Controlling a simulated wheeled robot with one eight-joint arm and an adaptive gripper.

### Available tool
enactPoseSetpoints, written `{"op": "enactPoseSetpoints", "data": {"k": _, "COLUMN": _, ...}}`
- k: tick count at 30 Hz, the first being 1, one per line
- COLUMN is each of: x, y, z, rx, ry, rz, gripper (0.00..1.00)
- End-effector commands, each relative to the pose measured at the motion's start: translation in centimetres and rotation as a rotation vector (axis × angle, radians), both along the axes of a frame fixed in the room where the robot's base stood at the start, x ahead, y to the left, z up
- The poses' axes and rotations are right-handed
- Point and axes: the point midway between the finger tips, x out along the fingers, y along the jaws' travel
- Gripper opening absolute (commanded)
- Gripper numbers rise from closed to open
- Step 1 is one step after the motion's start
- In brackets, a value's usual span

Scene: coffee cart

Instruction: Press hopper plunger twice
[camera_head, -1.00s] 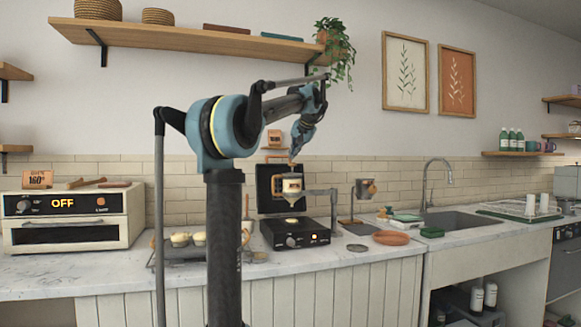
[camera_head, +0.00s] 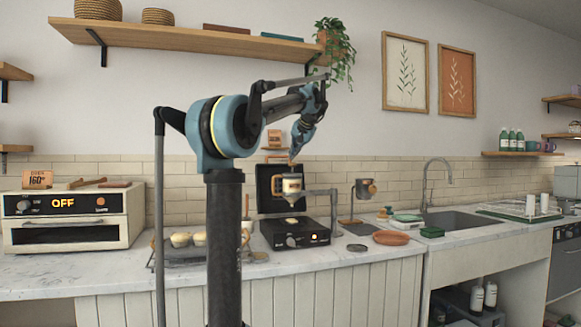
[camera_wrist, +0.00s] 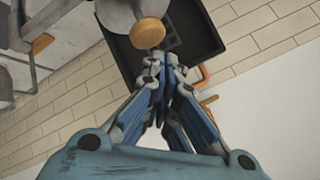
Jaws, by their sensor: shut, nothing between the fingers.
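The hopper (camera_head: 291,186), a pale cylinder with a label and a cone-shaped lower end, is held by a grey stand above the black waffle iron (camera_head: 295,235). In the wrist view the plunger's round wooden knob (camera_wrist: 147,33) shows over the grey hopper top (camera_wrist: 122,14). My gripper (camera_head: 292,160) points down just above the hopper; its fingertips (camera_wrist: 178,72) are together and empty, close to the knob. I cannot tell whether they touch it. A small pale spot (camera_head: 291,220) shows on the iron below the hopper.
The waffle iron's lid (camera_head: 268,188) stands open behind the hopper. A toaster oven (camera_head: 75,218) is at the left, muffins (camera_head: 181,239) beside my arm. An orange plate (camera_head: 391,238) and a sink (camera_head: 460,215) are to the right.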

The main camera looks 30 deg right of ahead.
Motion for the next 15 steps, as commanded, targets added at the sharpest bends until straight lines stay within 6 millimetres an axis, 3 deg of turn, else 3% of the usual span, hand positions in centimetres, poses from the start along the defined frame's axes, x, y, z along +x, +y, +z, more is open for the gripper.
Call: {"op": "enactPoseSetpoints", "data": {"k": 15, "x": -0.16, "y": -0.03, "z": -0.76, "rx": 0.0, "ry": 0.0, "rz": 0.0, "gripper": 0.0}}
